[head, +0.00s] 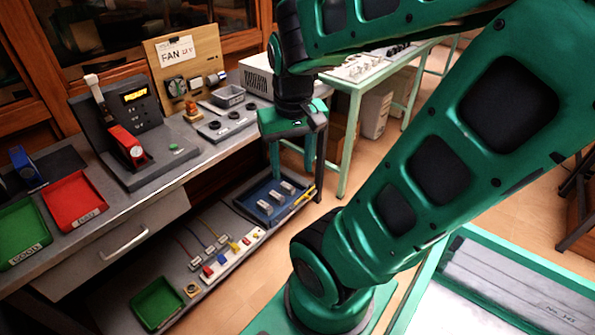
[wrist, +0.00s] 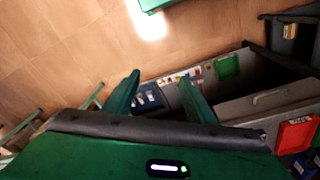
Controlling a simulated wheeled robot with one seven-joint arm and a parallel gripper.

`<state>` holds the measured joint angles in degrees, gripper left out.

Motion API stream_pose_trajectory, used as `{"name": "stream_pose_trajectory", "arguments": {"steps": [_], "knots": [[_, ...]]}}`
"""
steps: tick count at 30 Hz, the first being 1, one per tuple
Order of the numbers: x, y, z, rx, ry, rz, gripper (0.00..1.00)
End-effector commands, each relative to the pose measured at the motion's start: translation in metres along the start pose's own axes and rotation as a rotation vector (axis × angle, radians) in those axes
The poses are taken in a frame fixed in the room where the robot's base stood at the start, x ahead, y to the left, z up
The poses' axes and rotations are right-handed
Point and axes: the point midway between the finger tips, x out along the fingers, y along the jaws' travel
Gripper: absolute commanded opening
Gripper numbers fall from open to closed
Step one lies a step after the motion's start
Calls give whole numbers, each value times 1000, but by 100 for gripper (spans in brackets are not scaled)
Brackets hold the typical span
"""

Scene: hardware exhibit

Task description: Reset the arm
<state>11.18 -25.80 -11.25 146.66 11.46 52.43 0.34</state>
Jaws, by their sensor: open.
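My gripper (head: 289,160) hangs from my green arm near the centre of the head view, fingers pointing down. It is in front of the right end of the grey workbench. In the wrist view my gripper (wrist: 158,88) shows its two green fingers spread apart with nothing between them. Behind the fingers is the blue tray on the lower shelf, which the head view shows just below the fingertips. My arm crosses the right half of the head view and hides part of the room.
The workbench holds a red tray (head: 75,199), a green tray (head: 20,233), a tester with a lit display (head: 135,95) and a fan board (head: 187,70). The lower shelf holds the blue tray (head: 263,208) and a green bin (head: 157,303). A pale-green-legged table (head: 352,90) stands behind.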

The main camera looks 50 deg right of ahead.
Motion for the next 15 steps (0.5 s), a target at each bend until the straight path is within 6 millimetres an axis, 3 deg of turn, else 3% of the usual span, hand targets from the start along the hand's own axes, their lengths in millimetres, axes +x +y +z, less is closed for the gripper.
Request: {"name": "stream_pose_trajectory", "arguments": {"steps": [3,6,15], "knots": [[-7,6,29,9,-70,-24,50],[-10,7,40,9,-98,-32,50],[-10,7,42,8,-104,-32,50]]}}
